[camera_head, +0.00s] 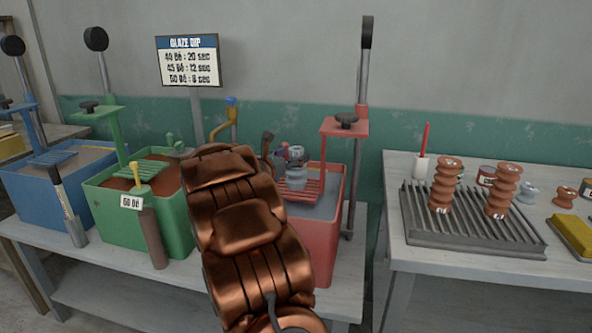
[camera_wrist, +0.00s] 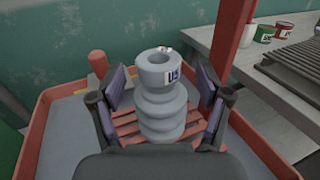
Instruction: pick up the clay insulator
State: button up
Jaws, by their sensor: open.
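A grey ribbed clay insulator (camera_wrist: 163,105) with a hole in its top and a small dark-lettered label stands upright on a red slatted rack (camera_wrist: 128,128) in the wrist view. My gripper (camera_wrist: 160,84) is open, with one purple-padded finger on each side of the insulator. A gap shows at the upper left; whether the right finger touches it I cannot tell. In the head view the grey insulator (camera_head: 297,176) shows small in the red tank (camera_head: 335,205), partly hidden by my arm and gripper (camera_head: 291,153).
A red upright post (camera_wrist: 234,40) stands close right of my gripper. Green (camera_head: 105,215) and blue (camera_head: 35,205) tanks stand to the left. The right table carries a ribbed grey rack (camera_head: 470,235) with two brown insulators.

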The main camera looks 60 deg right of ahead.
jog(key=shift+d, duration=1.1)
jog(key=shift+c, duration=0.4)
grip_shut()
